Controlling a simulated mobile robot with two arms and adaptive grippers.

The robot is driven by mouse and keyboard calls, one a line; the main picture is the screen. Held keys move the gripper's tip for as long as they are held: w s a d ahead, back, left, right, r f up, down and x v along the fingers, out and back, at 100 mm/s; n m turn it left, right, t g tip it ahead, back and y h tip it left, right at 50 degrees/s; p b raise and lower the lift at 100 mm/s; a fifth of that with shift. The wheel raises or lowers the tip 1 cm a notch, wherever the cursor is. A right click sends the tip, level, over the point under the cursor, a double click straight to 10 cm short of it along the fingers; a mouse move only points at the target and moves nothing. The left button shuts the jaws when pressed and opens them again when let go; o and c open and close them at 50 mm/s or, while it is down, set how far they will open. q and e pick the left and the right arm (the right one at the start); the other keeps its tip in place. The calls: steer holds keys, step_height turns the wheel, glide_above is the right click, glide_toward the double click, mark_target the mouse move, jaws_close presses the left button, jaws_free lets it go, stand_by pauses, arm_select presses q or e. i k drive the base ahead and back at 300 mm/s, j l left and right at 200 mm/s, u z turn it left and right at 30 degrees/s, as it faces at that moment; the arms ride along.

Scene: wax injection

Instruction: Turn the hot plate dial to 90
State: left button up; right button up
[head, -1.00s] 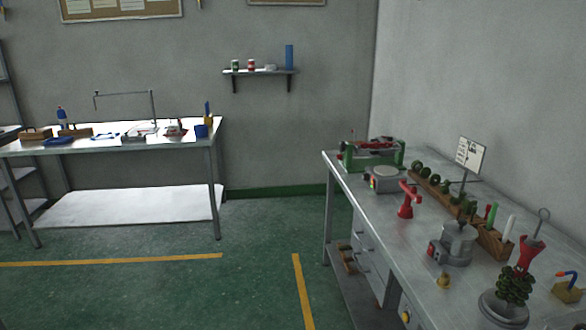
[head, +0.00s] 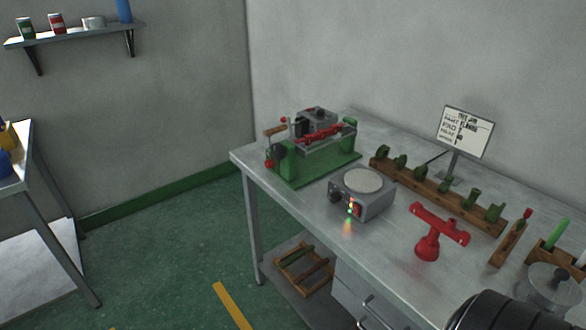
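The hot plate (head: 374,207) is a grey box with a pale round top plate (head: 362,181). It stands on the metal bench near its front edge, in the middle of the head view. Its front face has a dark round knob (head: 335,196), which looks like the dial, and small lit red and green lights beside a red part. The dial's marks are too small to read. Neither gripper shows. A black rounded part (head: 510,312) at the bottom right looks like part of my arm, well apart from the hot plate.
A green-based machine (head: 316,167) stands behind and left of the hot plate. A red stand (head: 432,234) is to its right. A wooden rack (head: 430,192) and a sign (head: 466,132) are behind. The bench's front edge (head: 300,209) is clear left of the hot plate.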

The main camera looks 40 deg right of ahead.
mark_target(335, 197)
steer(key=i+z, duration=0.15)
steer(key=i, duration=0.4)
steer(key=i+z, duration=0.2)
steer(key=i, duration=0.3)
steer(key=i+j+z, duration=0.15)
steer(key=i, duration=0.4)
steer(key=i+j+z, duration=0.2)
steer(key=i, duration=0.3)
